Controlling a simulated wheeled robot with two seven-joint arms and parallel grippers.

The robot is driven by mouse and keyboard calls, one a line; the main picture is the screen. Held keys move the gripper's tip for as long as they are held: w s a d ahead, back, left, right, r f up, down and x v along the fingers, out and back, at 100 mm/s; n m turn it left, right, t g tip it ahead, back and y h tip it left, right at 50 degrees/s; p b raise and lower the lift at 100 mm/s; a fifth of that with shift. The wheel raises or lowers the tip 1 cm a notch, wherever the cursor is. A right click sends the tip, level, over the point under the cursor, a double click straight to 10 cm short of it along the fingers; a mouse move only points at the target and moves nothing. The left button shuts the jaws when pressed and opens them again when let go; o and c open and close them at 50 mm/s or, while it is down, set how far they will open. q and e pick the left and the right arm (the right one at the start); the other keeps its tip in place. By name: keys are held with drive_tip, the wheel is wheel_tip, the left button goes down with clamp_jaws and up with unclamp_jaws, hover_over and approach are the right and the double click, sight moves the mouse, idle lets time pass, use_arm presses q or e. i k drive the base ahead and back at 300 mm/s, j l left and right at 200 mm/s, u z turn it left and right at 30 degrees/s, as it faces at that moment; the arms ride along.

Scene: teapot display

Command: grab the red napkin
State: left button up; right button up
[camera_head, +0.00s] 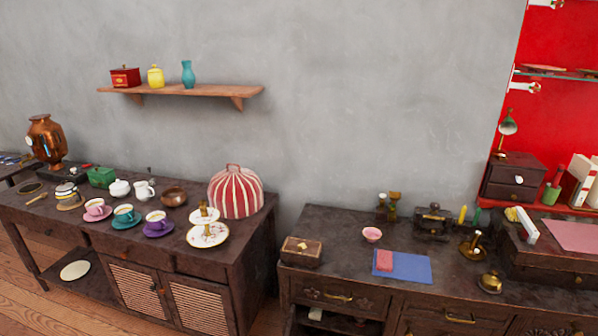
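A small folded red piece (384,260), which looks like the red napkin, lies on the dark cabinet on the right. It rests on the left part of a flat blue cloth or mat (413,267). A larger pinkish-red flat sheet (576,236) lies on a raised dark desk box at the far right; I cannot tell if it is cloth or paper. Neither of my grippers shows in the head view.
A pink bowl (372,234), a wooden box (301,251) and a brass bell (490,283) stand around the blue mat. A brass candle holder (472,247) is to its right. The left cabinet holds cups, a tiered stand (208,236) and a striped cozy (236,192). A gap separates the cabinets.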

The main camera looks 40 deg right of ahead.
sight(384, 258)
drive_tip(key=z, duration=1.8)
drive_tip(key=u, duration=0.4)
